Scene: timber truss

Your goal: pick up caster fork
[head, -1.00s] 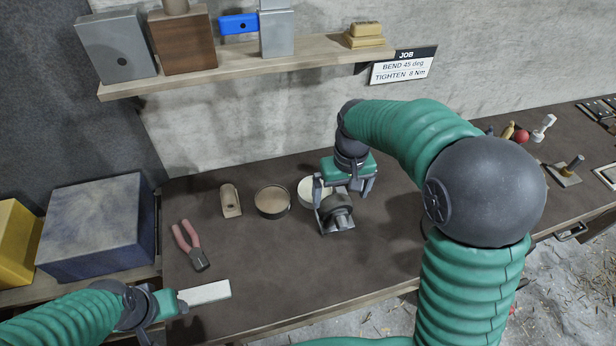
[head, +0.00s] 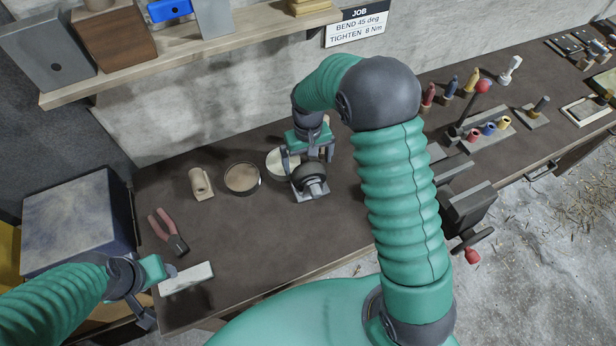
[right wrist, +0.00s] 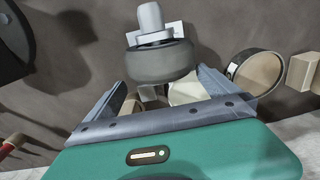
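The caster fork (head: 310,190) is a small metal piece with a dark grey wheel, on the dark bench top. In the right wrist view the fork (right wrist: 150,20) shows as a pale stem and plate beyond the wheel. My right gripper (head: 308,163) is over it, fingers spread to either side of the wheel. In the right wrist view the fingers (right wrist: 165,88) stand apart, with the wheel at their tips; I see no clear grip on it. My left gripper (head: 162,272) is at the lower left beside a pale bar; its fingers are unclear.
A white round tin (head: 279,160) stands close behind the caster, with a brown-topped tin (head: 242,178) to its left. Red-handled pliers (head: 168,232) lie farther left. A vise (head: 465,200) stands to the right. The front middle of the bench is clear.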

